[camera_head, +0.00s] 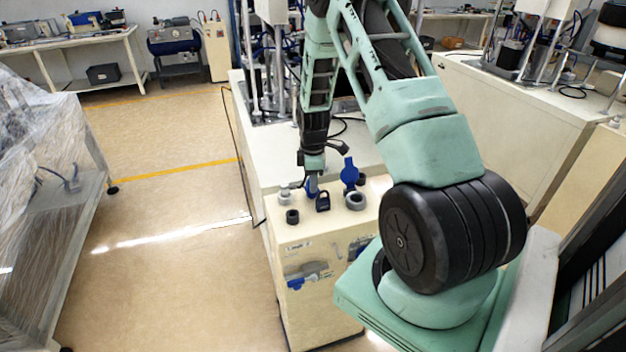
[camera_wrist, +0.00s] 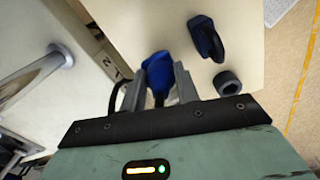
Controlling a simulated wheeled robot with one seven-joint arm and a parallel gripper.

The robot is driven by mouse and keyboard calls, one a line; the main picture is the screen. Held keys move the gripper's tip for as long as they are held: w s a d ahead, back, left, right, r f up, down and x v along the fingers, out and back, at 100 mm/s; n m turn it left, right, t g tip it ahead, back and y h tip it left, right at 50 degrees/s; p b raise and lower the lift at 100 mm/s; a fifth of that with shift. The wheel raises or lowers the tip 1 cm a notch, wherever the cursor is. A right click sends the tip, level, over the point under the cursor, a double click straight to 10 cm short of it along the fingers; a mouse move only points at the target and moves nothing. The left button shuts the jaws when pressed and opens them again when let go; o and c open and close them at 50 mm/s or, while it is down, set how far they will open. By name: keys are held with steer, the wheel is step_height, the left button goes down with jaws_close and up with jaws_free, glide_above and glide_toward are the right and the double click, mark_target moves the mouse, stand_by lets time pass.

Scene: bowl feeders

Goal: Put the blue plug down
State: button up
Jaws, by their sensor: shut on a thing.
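The blue plug (camera_wrist: 157,68) is between my gripper's two fingers (camera_wrist: 158,92) in the wrist view, and the gripper is shut on it. In the head view my gripper (camera_head: 312,174) points down over the cream cabinet top, with the blue plug (camera_head: 312,187) showing just below it. The plug is low, close to the top; I cannot tell whether it touches. My fingers hide part of it.
A dark padlock-shaped piece (camera_head: 322,202) stands right beside the plug. A black ring (camera_head: 292,216), a grey fitting (camera_head: 285,194), a grey ring (camera_head: 355,201) and another blue piece (camera_head: 350,172) are close by on the cabinet top (camera_head: 325,227).

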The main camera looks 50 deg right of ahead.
steer(key=o, duration=1.1)
steer(key=shift+f, duration=0.1)
step_height(320, 180, up, 12)
steer(key=b, duration=0.2)
steer(key=s+a+r, duration=0.1)
steer(key=a+r, duration=0.2)
steer(key=a, duration=0.9)
steer(key=a+r, duration=0.3)
steer(key=a, duration=1)
steer(key=shift+m+y, duration=0.3)
steer(key=shift+m, duration=0.2)
steer(key=s+a+r, duration=0.1)
steer(key=s+a, duration=0.5)
steer(key=s, duration=0.1)
steer(key=s+a+r, duration=0.1)
steer(key=s+a, duration=0.5)
steer(key=s, duration=0.2)
steer(key=s+a+r, duration=0.1)
steer(key=s+a, duration=0.5)
steer(key=s, duration=0.1)
steer(key=shift+s+a, duration=0.1)
steer(key=shift+s, duration=0.2)
